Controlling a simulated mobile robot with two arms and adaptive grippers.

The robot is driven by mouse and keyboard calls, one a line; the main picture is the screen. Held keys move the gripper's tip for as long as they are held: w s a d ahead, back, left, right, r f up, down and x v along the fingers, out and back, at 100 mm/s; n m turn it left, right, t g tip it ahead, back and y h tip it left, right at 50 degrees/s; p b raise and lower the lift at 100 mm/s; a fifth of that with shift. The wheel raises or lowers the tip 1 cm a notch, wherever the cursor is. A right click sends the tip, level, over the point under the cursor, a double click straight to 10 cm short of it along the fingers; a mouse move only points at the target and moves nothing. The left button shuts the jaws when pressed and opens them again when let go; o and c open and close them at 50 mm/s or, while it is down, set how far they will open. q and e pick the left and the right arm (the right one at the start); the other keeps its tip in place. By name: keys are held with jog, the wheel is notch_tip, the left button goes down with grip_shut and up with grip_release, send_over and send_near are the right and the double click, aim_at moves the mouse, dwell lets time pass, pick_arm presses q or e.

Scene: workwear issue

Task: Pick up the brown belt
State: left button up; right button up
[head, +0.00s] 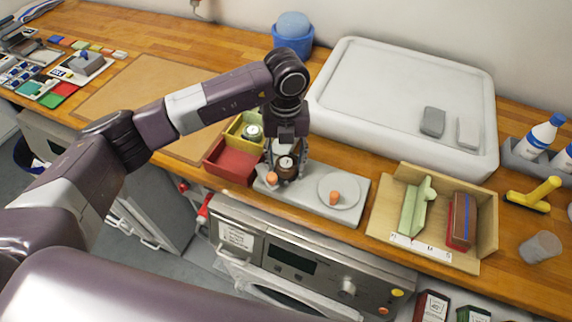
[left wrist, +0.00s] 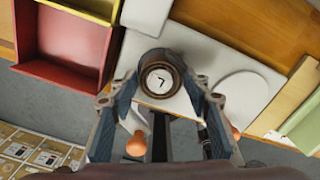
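The brown belt (head: 287,166) is a dark brown roll with a round white face bearing dark marks. It is between the fingers of my left gripper (head: 286,173) over the left part of a grey slab. In the left wrist view the belt (left wrist: 158,78) fills the gap between the two fingertips (left wrist: 161,88), which appear to touch both sides. Whether its underside is clear of the slab is hidden. My right gripper is not in view.
The grey slab (head: 308,202) carries a round plate (head: 348,186) and orange knobs. Red (head: 232,164) and yellow (head: 237,138) bins stand close on the left. A large white tray (head: 400,95) is behind. A wooden organizer (head: 380,226) stands right, near the counter's front edge.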

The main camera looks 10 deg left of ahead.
pick_arm(q)
jog(key=c, duration=0.3)
jog(key=shift+r, duration=0.1)
jog(key=shift+c, duration=0.2)
